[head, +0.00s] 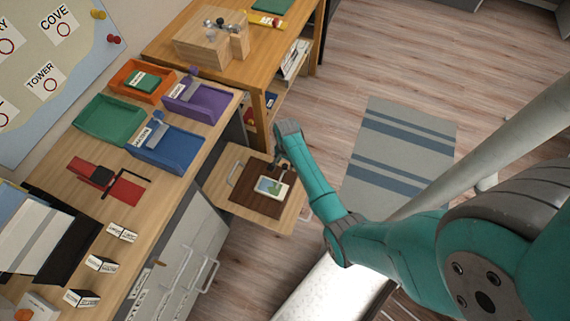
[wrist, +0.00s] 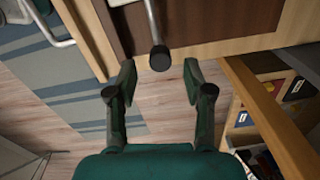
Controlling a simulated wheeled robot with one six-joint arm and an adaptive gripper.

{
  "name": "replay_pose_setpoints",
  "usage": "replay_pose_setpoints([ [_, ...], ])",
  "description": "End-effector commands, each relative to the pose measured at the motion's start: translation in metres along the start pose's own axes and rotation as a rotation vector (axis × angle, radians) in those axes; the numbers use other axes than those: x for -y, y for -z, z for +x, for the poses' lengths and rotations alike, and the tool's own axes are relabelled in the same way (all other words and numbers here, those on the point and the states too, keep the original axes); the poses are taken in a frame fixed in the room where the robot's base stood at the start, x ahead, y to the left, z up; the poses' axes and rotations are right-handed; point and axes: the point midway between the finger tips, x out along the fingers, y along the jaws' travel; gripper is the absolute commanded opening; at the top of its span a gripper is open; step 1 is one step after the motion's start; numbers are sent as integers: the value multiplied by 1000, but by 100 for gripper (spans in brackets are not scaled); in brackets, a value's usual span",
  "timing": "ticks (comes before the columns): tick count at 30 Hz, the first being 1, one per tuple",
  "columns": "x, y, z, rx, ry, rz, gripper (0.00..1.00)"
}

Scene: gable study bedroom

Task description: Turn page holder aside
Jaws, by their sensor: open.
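A metal rod with a black knob (wrist: 160,57), which looks like the page holder, reaches over a dark brown mat (wrist: 205,18) in the wrist view. The mat (head: 245,202) lies on a pull-out wooden board (head: 281,218), with a picture card (head: 271,187) on it in the head view. My gripper (wrist: 158,72) is open and empty. The knob appears between and slightly beyond its two fingertips; I cannot tell the gap in depth. In the head view my gripper (head: 282,160) is at the board's far edge, and the rod is hard to make out there.
A desk with green (head: 108,119), orange (head: 128,76), purple (head: 200,103) and blue (head: 172,149) trays stands to the left. A wooden table (head: 167,38) stands behind. A shelf with books (wrist: 292,88) is close on the right in the wrist view. A striped rug (head: 405,150) covers open floor.

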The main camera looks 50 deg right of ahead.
Motion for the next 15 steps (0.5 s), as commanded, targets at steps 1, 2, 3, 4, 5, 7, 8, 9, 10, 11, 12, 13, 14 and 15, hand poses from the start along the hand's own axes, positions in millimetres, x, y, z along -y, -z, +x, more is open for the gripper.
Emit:
replay_pose_setpoints([
  [1,0,0,6,0,0,0,52],
  [2,1,0,10,0,0,0,52],
  [3,1,0,13,0,0,0,52],
  [4,1,0,16,0,0,0,52],
  [5,1,0,18,0,0,0,52],
  [7,0,0,22,0,0,0,52],
  [8,0,0,23,0,0,0,52],
  [9,0,0,24,0,0,0,52],
  [10,0,0,24,0,1,0,52],
  [11,0,0,24,-1,1,0,52],
  [12,0,0,25,-1,1,0,52],
  [13,0,0,24,-1,1,0,52],
  [14,0,0,24,-1,1,0,52],
  [15,0,0,24,-1,1,0,52],
])
